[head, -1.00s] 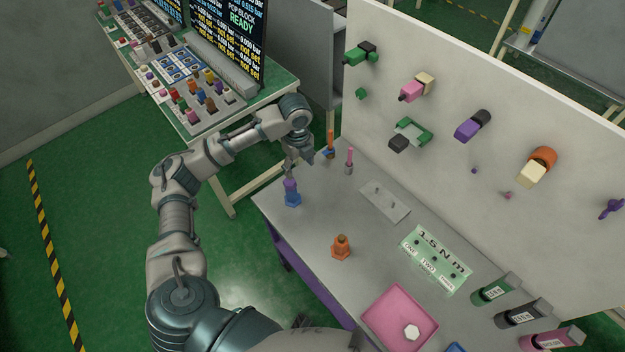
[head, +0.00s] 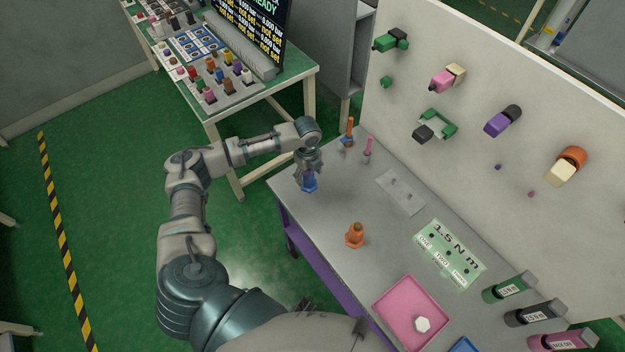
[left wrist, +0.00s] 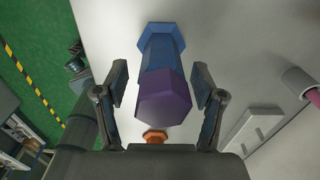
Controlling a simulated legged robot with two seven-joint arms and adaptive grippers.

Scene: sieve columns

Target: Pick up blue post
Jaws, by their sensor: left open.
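The blue post (head: 309,184) stands upright on the grey table near its far left corner. In the left wrist view it shows as a blue hexagonal column (left wrist: 158,58) on a wider blue foot, with a purple hexagonal top (left wrist: 163,98) towards the camera. My left gripper (head: 308,170) is over the post from above and hides its top in the head view. In the left wrist view its fingers (left wrist: 160,95) are open, one on each side of the purple top, with gaps between. My right gripper is not in view.
An orange post (head: 355,235) stands nearer on the table (head: 327,228). An orange-handled tool (head: 349,131) and a pink-handled tool (head: 368,147) stand just right of my left gripper. A pink tray (head: 400,312) lies at the near end. A pegboard-like white panel (head: 470,165) rises behind.

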